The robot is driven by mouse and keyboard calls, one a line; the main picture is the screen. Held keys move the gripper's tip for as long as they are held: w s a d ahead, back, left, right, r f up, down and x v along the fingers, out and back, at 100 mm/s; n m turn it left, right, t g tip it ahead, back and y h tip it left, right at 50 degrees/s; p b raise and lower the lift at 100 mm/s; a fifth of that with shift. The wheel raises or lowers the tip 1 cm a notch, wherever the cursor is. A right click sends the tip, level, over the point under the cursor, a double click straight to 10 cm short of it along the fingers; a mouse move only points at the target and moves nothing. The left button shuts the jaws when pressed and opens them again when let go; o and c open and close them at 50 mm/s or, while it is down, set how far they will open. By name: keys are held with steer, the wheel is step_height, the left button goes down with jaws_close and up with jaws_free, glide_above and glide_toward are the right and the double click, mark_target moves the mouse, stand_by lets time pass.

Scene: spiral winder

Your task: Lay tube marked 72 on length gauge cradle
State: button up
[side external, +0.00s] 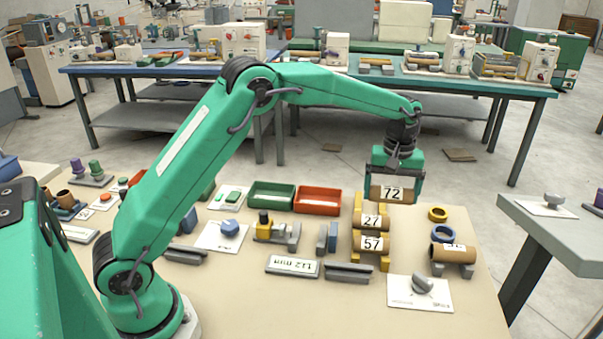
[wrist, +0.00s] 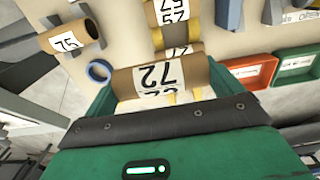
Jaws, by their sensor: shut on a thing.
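The brown tube marked 72 (side external: 393,190) is level between the fingers of my gripper (side external: 395,176), above the far end of the yellow rack (side external: 357,203). In the wrist view my gripper (wrist: 163,83) is shut across the tube (wrist: 197,76), with a finger at each end. Tubes marked 27 (side external: 372,218) and 57 (side external: 372,243) lie on the rack. A low grey trough (side external: 348,274) lies by a white plate reading 112 mm (side external: 292,266); I cannot tell if it is the length gauge cradle. Another tube (side external: 453,254), reading 75 in the wrist view (wrist: 66,42), lies on grey supports.
A yellow ring (side external: 438,214) and blue ring (side external: 443,233) lie right of the rack. A red bin (side external: 318,200) and green bin (side external: 271,196) stand to its left. A knob panel (side external: 421,292) is near the front.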

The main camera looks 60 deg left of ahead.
steer(key=s+r, duration=0.2)
steer(key=s, duration=0.8)
steer(key=s+r, duration=0.3)
steer(key=s, duration=0.8)
steer(key=w+a+f, duration=0.5)
steer(key=a+f, duration=0.2)
steer(key=a, duration=0.3)
steer(key=shift+w+a+f, duration=0.15)
steer(key=shift+a+f, duration=0.15)
steer(key=shift+a, duration=0.1)
steer(key=shift+f, duration=0.1)
steer(key=shift+f, duration=1.9)
steer(key=shift+f, duration=0.65)
steer(key=o, duration=0.6)
steer(key=shift+o, duration=0.2)
